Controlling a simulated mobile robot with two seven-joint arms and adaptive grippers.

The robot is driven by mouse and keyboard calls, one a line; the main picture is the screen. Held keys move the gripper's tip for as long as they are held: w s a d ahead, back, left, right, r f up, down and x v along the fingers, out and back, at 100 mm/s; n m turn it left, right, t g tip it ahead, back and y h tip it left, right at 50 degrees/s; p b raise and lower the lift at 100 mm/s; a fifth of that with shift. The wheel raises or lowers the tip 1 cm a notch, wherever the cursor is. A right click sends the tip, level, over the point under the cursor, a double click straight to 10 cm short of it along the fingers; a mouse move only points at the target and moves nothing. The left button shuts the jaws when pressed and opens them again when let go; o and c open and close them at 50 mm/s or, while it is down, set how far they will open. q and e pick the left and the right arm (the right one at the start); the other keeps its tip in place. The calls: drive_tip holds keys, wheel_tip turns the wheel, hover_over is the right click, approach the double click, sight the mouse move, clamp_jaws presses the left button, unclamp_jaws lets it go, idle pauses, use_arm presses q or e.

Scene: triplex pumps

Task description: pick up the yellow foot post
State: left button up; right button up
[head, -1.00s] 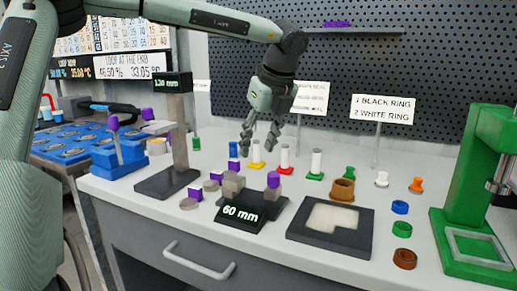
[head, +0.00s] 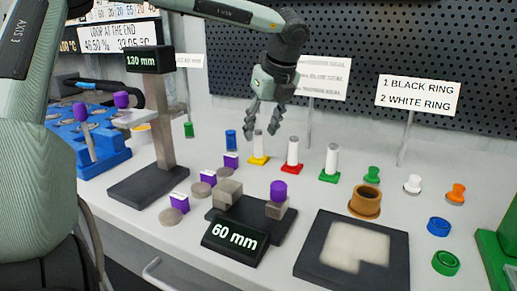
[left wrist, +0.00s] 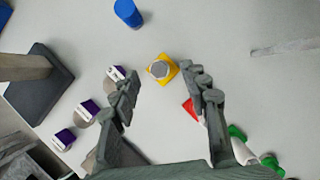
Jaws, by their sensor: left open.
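The yellow foot post, a white post on a yellow square foot (head: 259,159), stands upright on the white bench in the head view. My left gripper (head: 265,117) is above it, pointing down, open and empty. In the left wrist view, the post's grey top and yellow foot (left wrist: 162,69) lie between the open fingers, slightly beyond the tips; the fingers look apart from it. The red foot post (head: 292,156) and green foot post (head: 330,163) stand in a row to its right. My right gripper is out of view.
A blue cylinder (head: 231,140) and purple-and-white blocks (head: 231,161) stand left of the yellow post. The 130 mm stand (head: 160,110) is further left. A brown ring (head: 365,202) and dark tray (head: 313,240) are at front right. A perforated wall rises behind.

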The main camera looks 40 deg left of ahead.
sight(258, 146)
use_arm(q)
drive_tip(key=shift+p+x, duration=0.35)
drive_tip(key=shift+x, duration=1.6)
clamp_jaws()
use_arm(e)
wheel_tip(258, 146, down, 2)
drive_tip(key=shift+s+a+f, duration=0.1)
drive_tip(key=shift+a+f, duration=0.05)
